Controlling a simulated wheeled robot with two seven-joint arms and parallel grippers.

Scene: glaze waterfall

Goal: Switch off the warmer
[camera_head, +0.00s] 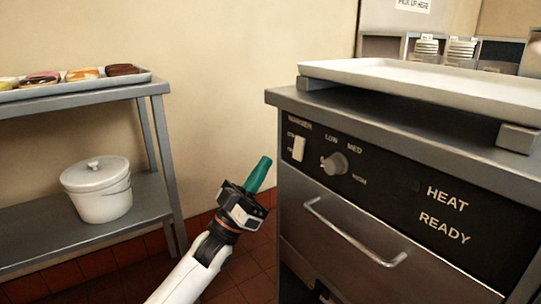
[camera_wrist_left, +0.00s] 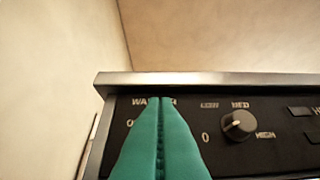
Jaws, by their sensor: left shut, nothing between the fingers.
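The warmer (camera_head: 400,200) is a steel cabinet with a black control panel at the right of the head view. Its white rocker switch (camera_head: 298,148) sits at the panel's left end, beside a round knob (camera_head: 335,163) marked LOW, MED and HIGH. The knob also shows in the left wrist view (camera_wrist_left: 238,125). My left gripper (camera_head: 262,165) has green fingers, shut and empty, just left of the warmer's front edge. In the left wrist view the fingers (camera_wrist_left: 160,110) cover the switch and part of the WARMER label. My right gripper is not in view.
A white tray (camera_head: 400,78) rests on top of the warmer. A drawer handle (camera_head: 350,235) sticks out below the panel. At left, a steel shelf (camera_head: 60,105) holds a tray of doughnuts (camera_head: 75,88) and a white lidded pot (camera_head: 98,190).

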